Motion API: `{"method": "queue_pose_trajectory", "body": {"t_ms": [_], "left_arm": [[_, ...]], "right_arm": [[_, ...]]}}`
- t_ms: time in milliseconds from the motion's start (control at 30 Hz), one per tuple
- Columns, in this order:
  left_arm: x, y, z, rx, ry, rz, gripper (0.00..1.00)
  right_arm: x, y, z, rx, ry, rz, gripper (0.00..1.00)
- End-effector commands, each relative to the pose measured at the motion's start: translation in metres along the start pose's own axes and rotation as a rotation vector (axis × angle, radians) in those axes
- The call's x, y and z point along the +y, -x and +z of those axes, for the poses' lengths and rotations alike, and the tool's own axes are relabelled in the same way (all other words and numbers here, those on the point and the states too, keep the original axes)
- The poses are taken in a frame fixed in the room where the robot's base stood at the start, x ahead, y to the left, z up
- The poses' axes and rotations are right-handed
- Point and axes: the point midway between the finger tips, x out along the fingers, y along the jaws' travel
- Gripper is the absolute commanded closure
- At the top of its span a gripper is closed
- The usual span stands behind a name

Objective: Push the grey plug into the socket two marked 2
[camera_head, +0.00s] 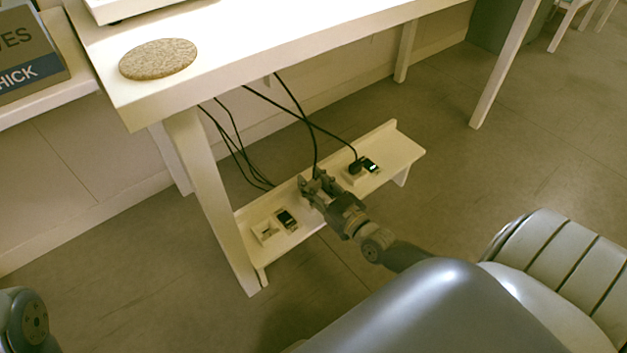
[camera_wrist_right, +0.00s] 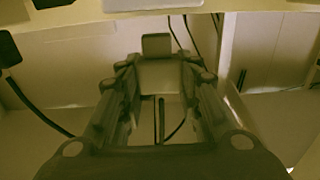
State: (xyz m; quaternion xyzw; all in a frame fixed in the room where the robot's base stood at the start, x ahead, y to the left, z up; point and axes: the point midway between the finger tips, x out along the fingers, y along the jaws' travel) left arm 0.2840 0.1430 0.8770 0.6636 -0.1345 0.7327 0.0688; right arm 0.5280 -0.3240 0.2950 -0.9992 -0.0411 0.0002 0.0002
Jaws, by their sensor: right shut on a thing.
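My right gripper (camera_head: 312,184) is at the middle of the low white shelf (camera_head: 404,150) under the table. It is shut on the grey plug, which the fingers mostly hide in the head view; a dark cable runs up from there. In the right wrist view a grey block (camera_wrist_right: 156,44), seemingly the plug, shows at the fingertips (camera_wrist_right: 157,68). A white socket (camera_head: 265,232) with a dark label card (camera_head: 287,219) is left of the gripper. I cannot read the card's number. Whether a socket is under the gripper is hidden. My left gripper is not in view.
A black plug (camera_head: 355,167) sits in a socket at the shelf's right end, beside another small card (camera_head: 371,165). Dark cables (camera_head: 232,145) hang behind the shelf. The white table (camera_head: 230,65) with a round cork mat (camera_head: 158,59) is above. A table leg (camera_head: 212,205) stands at left.

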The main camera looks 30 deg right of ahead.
Motion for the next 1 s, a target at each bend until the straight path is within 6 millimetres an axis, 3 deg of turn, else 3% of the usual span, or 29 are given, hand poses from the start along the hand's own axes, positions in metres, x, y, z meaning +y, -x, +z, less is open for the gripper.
{"method": "queue_pose_trajectory", "body": {"t_ms": [200, 1000], "left_arm": [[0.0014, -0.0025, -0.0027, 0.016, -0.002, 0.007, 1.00], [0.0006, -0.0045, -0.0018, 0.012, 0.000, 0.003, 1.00]], "right_arm": [[-0.0001, -0.0003, 0.0077, 0.001, 0.000, 0.000, 0.95], [0.0003, 0.0001, 0.0072, 0.001, 0.000, 0.000, 0.95]]}}
